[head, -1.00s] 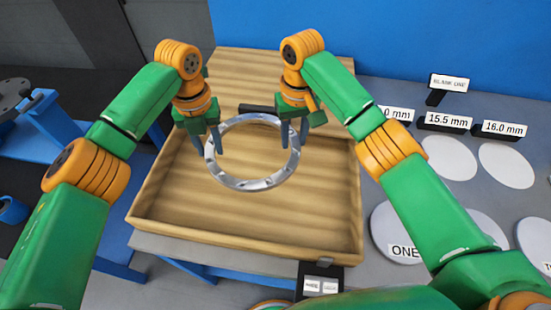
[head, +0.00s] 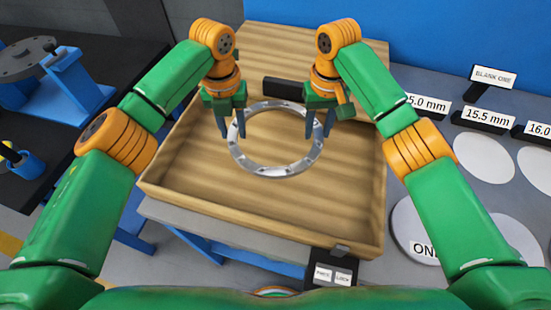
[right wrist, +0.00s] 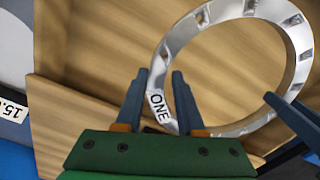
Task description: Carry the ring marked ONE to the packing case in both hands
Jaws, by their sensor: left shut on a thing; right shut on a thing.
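The silver flanged ring (head: 275,172) is held level-looking over the inside of the wooden packing case (head: 260,228). In the right wrist view the ring (right wrist: 235,126) bears the word ONE on its rim, between my right fingers. My left gripper (head: 230,128) is shut on the ring's left side. My right gripper (head: 318,128) is shut on its right side; it also shows in the right wrist view (right wrist: 160,78). The case is open, with its lid raised at the back. I cannot tell how far the ring is above the case floor.
A black block (head: 285,88) sits at the case's back edge. White discs (head: 487,158) and size signs (head: 488,117) lie on the grey table at right. A black bench (head: 85,120) stands at left.

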